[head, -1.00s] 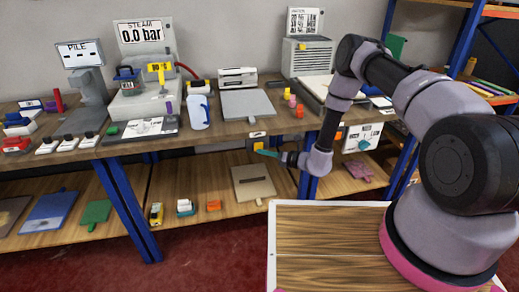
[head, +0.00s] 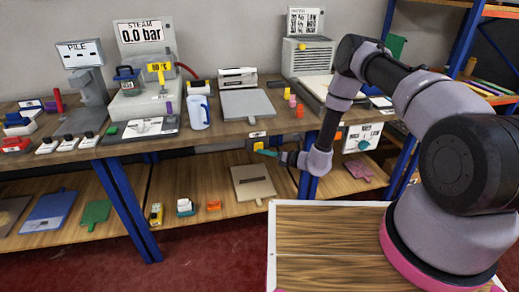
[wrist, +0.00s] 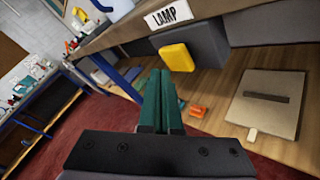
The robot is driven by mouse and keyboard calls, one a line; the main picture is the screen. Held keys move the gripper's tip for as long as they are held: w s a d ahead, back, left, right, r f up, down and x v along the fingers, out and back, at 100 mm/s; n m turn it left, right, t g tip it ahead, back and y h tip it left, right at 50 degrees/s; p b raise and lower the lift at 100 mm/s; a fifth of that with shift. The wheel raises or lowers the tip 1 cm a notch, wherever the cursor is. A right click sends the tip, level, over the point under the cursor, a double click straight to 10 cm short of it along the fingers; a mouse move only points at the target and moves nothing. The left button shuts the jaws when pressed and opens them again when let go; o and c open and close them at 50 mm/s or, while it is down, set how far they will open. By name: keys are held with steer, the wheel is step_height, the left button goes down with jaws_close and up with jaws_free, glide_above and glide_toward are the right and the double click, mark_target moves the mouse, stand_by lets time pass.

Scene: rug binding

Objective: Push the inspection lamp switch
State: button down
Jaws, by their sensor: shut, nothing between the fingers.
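The inspection lamp switch is a yellow rocker (wrist: 177,57) on a grey housing under the workbench's front edge. A white label reading LAMP (wrist: 168,15) is above it. In the head view the yellow switch (head: 262,143) shows small, just behind my gripper (head: 267,153). In the wrist view my gripper (wrist: 162,75) has its green fingers shut together with nothing between them. Their tips are just below and left of the switch in the picture. I see no clear contact with it.
The workbench top (head: 240,130) above is crowded with tools and a steam gauge (head: 141,33). On the lower shelf are a beige board (head: 252,181), an orange block (head: 214,206) and a yellow item (head: 156,213). A blue bench leg (head: 128,210) stands left.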

steer(key=shift+w+a, duration=0.1)
steer(key=shift+w, duration=0.2)
steer(key=shift+w+a, duration=0.15)
steer(key=shift+w, duration=0.4)
stand_by(0.6)
steer(key=shift+s+d, duration=0.25)
steer(key=shift+s, duration=0.75)
steer(key=s+d, duration=0.1)
steer(key=s, duration=0.4)
steer(key=shift+s+d, duration=0.35)
steer(key=shift+s, duration=0.05)
